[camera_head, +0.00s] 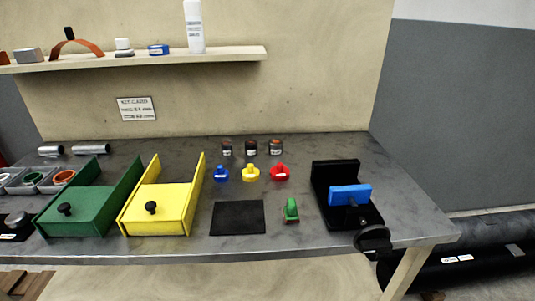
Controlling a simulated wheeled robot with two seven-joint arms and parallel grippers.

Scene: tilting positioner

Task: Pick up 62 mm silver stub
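Two silver cylindrical stubs lie on their sides at the back left of the bench: a shorter silver stub (50,151) at the left and a longer silver stub (92,150) to its right. I cannot read a size on either, so I cannot tell which is 62 mm. A kit card (136,109) is on the back panel, its print too small to read surely. Neither of my grippers is in view.
A green open box (80,210) and yellow open box (157,209) stand in front of the stubs. Grey trays (12,183) hold coloured rings at left. A shelf (200,56) is above. A black vise (334,180) with a blue block is at right. The bench behind the yellow box is clear.

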